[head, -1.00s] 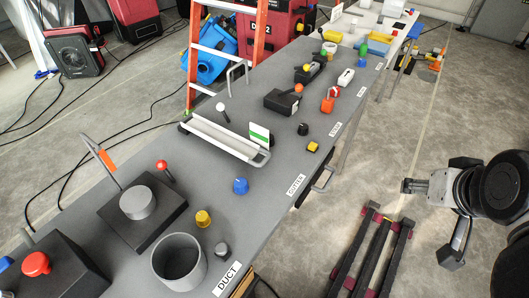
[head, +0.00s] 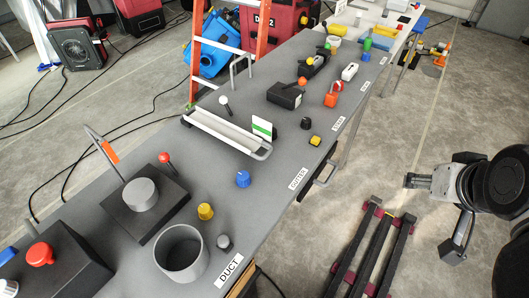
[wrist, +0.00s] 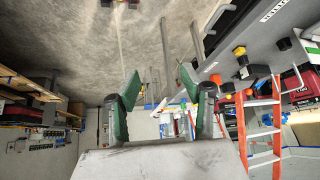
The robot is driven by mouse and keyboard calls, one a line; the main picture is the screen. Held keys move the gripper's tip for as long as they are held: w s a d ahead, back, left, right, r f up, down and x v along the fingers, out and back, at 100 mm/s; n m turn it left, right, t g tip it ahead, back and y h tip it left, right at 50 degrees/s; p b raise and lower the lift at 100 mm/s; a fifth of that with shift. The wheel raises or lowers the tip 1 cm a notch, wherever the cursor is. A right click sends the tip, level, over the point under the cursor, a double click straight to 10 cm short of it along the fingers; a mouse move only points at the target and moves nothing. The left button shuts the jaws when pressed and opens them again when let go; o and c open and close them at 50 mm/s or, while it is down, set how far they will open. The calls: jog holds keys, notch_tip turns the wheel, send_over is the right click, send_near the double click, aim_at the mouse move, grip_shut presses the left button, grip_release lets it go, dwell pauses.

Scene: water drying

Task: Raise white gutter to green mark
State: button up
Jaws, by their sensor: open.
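The white gutter (head: 222,130) is a long shallow trough with a pale rim on the grey workbench. A lever with a white ball knob (head: 225,101) rises behind the gutter. My gripper (wrist: 158,73) shows in the wrist view with its two green fingers spread apart and nothing between them. My arm is at the right of the head view, over the floor and well apart from the gutter. I cannot clearly tell the gutter in the wrist view.
A blue knob (head: 243,179) and a yellow knob (head: 206,211) stand in front of the gutter, near a grey cylinder (head: 181,253). An orange ladder (head: 258,47) stands behind the bench. Dark rails (head: 373,250) lie on the floor.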

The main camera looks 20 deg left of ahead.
jog(key=shift+a+f, duration=0.1)
jog(key=shift+f, duration=0.05)
jog(key=c, duration=0.4)
jog(key=w+a+f+y+b, duration=0.1)
jog(key=a+f, duration=0.1)
jog(key=a, duration=0.1)
jog(key=w+a+f+m+g+y+b, duration=0.1)
jog(key=a+f+y, duration=0.1)
jog(key=a, duration=0.1)
jog(key=a+f+m+y+b, duration=0.1)
jog(key=a+f+y+b, duration=0.1)
jog(key=f, duration=0.1)
jog(key=shift+w+a+f, duration=0.1)
jog(key=shift+w+a, duration=0.3)
jog(key=shift+c, duration=1.2)
jog(key=m+g+y+b, duration=0.15)
jog(key=y+b, duration=0.35)
jog(key=y, duration=0.5)
send_near(269, 154)
jog(key=b+x, duration=0.3)
jog(key=x, duration=0.6)
jog(key=shift+d+b, duration=0.1)
jog(key=shift+b, duration=0.2)
grip_shut()
